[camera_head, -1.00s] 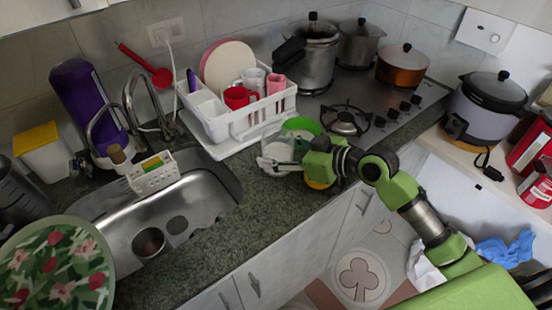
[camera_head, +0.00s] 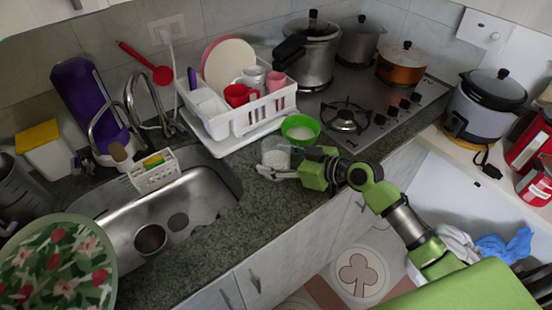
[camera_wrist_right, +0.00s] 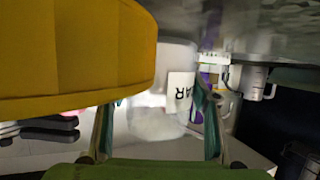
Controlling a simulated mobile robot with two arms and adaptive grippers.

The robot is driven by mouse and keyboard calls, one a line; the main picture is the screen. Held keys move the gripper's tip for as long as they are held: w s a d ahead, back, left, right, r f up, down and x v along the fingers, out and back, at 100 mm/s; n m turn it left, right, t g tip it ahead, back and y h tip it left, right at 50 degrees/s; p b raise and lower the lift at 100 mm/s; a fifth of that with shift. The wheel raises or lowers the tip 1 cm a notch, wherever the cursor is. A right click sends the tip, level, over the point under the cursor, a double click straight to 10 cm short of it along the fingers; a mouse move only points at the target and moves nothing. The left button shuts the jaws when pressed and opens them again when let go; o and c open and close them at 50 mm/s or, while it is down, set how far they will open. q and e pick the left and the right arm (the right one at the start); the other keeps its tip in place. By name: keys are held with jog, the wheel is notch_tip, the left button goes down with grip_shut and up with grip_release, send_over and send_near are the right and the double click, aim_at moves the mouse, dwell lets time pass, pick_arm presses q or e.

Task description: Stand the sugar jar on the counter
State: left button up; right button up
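The sugar jar (camera_head: 276,155) is a clear jar with white contents, at the counter (camera_head: 215,232) right of the sink, and looks upright. In the right wrist view the jar (camera_wrist_right: 158,110) carries a white label with the letters "AR" showing. My right gripper (camera_head: 275,172) is at the jar's near side, low by the counter. In the right wrist view its fingers (camera_wrist_right: 158,120) are spread, one on each side of the jar, with a gap at the left finger. A large yellow round thing (camera_wrist_right: 75,55) hides part of the jar there. My left gripper is out of view.
A green bowl (camera_head: 300,128) stands just behind the jar. A white dish rack (camera_head: 240,122) with cups is behind to the left, the sink (camera_head: 125,225) is left, and the stove (camera_head: 375,120) is right. The counter between jar and sink is clear.

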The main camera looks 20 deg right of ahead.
jog(key=shift+o, duration=1)
jog(key=shift+r, duration=0.15)
jog(key=b+v, duration=0.2)
jog(key=v, duration=0.8)
jog(key=shift+s+d, duration=0.15)
jog(key=shift+s, duration=0.05)
jog(key=shift+b+v, duration=0.3)
jog(key=shift+v, duration=0.5)
jog(key=shift+r, duration=0.15)
